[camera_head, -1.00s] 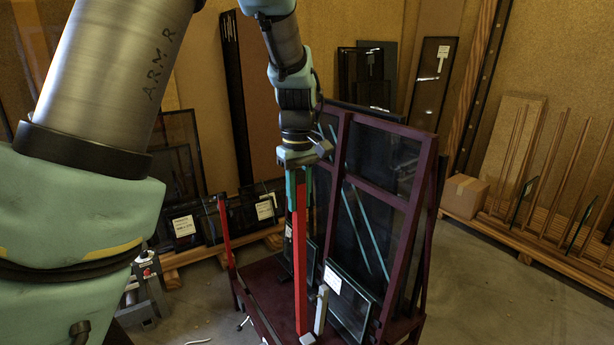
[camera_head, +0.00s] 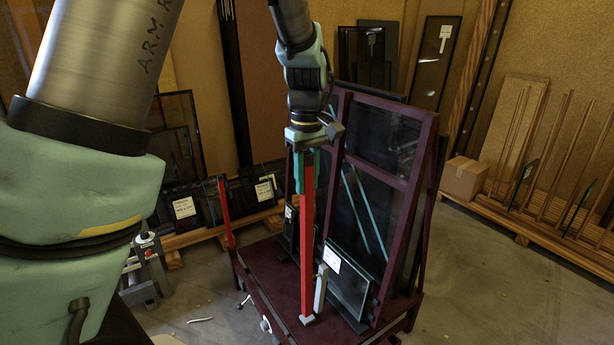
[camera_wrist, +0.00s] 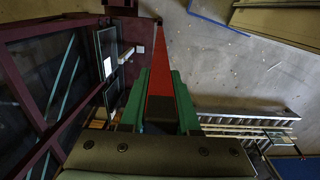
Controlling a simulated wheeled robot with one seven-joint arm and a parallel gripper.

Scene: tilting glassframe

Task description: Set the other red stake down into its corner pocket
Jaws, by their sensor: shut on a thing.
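The held red stake (camera_head: 307,240) hangs close to upright over the near side of the dark red glass rack's base (camera_head: 275,270). My gripper (camera_head: 307,170) is shut around its upper part. In the wrist view the green fingers of my gripper (camera_wrist: 160,105) flank the red stake (camera_wrist: 162,65), which runs away from the camera. The stake's pale lower end is by the base's near edge, beside a grey upright piece (camera_head: 320,288). I cannot tell whether it is in a pocket. Another red stake (camera_head: 226,213) stands upright at the base's left corner.
The rack's tall dark red frame (camera_head: 408,190) with glass panes rises just right of the stake. A small labelled pane (camera_head: 345,280) leans at its foot. A cardboard box (camera_head: 465,178) and wooden racks stand at right. Floor at the front right is clear.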

